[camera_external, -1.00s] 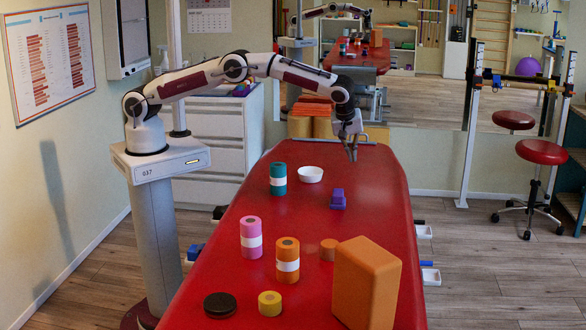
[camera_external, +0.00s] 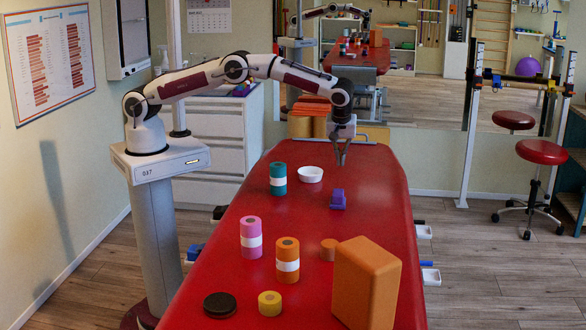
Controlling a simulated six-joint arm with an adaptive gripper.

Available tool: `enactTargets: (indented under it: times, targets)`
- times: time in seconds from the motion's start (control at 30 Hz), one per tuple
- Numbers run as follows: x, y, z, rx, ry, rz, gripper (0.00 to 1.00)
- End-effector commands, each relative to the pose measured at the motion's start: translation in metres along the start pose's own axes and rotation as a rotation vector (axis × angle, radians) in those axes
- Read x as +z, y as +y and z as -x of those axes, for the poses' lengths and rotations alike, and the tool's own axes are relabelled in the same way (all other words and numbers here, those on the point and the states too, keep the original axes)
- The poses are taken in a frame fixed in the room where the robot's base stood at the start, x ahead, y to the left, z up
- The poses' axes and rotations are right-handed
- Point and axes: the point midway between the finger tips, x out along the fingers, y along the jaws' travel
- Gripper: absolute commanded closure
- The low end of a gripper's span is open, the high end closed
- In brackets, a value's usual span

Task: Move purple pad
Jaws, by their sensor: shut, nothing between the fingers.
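A small purple pad (camera_external: 338,200), blocky with a raised part on top, sits on the red treatment table (camera_external: 210,268) toward its far half. My gripper (camera_external: 341,163) points down above the far part of the table, over and a little behind the purple pad in the picture. Its fingers are closed together and hold nothing. It is apart from the pad.
A white bowl (camera_external: 310,174) and a teal roll (camera_external: 278,179) stand left of the pad. Nearer are a pink roll (camera_external: 251,237), orange roll (camera_external: 288,260), orange disc (camera_external: 328,249), yellow roll (camera_external: 270,303), black disc (camera_external: 220,305) and large orange block (camera_external: 366,285).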

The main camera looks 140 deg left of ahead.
Motion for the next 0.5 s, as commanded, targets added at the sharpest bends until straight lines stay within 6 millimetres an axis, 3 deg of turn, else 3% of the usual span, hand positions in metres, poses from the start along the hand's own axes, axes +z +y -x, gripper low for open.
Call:
enactTargets:
  times: [0.5]
  targets:
    - [-0.001, -0.001, -0.066, -0.003, 0.001, 0.001, 1.00]
